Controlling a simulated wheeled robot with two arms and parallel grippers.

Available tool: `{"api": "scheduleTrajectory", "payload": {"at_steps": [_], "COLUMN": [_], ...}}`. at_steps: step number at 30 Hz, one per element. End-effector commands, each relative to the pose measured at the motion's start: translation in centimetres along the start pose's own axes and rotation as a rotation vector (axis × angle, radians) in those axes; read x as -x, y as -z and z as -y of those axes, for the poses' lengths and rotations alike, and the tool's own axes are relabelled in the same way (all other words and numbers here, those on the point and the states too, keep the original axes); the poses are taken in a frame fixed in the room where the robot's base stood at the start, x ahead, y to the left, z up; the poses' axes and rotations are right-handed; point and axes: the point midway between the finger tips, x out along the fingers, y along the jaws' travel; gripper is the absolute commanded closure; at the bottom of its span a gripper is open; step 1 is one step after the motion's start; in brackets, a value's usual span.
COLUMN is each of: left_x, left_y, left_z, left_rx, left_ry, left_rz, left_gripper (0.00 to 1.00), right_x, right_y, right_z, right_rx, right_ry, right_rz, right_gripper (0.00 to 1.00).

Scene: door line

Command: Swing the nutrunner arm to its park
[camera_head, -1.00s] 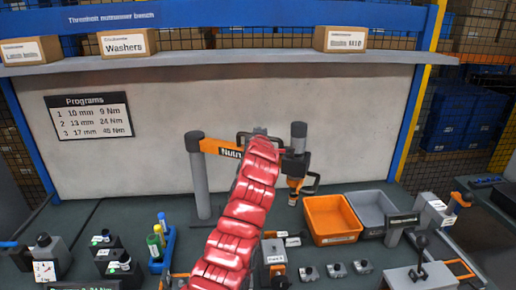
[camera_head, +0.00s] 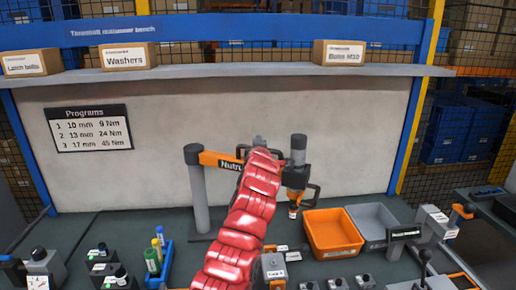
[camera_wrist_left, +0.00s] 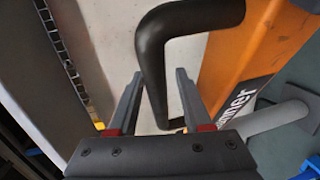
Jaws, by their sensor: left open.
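The nutrunner arm (camera_head: 217,160) is an orange beam on a grey post (camera_head: 200,195) at the back of the bench. The nutrunner tool (camera_head: 297,175), with a grey motor and black body, hangs upright at its right end. My red left arm covers the middle of the beam. In the left wrist view, my left gripper (camera_wrist_left: 158,73) is open, with its two fingers on either side of a black handle (camera_wrist_left: 152,60) beside the orange beam. I cannot tell whether they touch it. In the head view the fingers are mostly hidden behind my arm. My right gripper is not in view.
An orange bin (camera_head: 333,233) and a grey bin (camera_head: 372,220) sit right of the tool. A blue rack (camera_head: 162,262) with bottles stands front left. A shelf (camera_head: 230,72) with boxes crosses above. The back panel (camera_head: 330,110) is plain behind the beam.

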Motion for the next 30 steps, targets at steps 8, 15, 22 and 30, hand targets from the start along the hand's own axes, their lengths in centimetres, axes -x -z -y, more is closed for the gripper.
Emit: {"api": "scheduleTrajectory", "payload": {"at_steps": [8, 15, 22, 30], "left_x": [1.0, 3.9, 7.7, 12.9], "left_y": [-0.1, -0.1, -0.2, -0.1], "left_z": [0.2, 0.2, 0.1, 0.1], "left_rx": [-0.001, 0.002, 0.002, 0.004], "left_ry": [-0.002, -0.002, -0.004, -0.004], "left_rz": [0.000, 0.001, 0.002, 0.002], "left_gripper": [0.50, 0.50, 0.50, 0.50], "right_x": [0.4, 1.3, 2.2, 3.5], "right_y": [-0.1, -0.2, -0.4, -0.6], "right_z": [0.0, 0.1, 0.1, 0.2], "right_rx": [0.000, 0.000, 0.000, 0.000], "right_ry": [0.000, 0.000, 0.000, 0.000], "right_rz": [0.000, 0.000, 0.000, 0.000], "right_gripper": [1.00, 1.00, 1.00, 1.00]}}
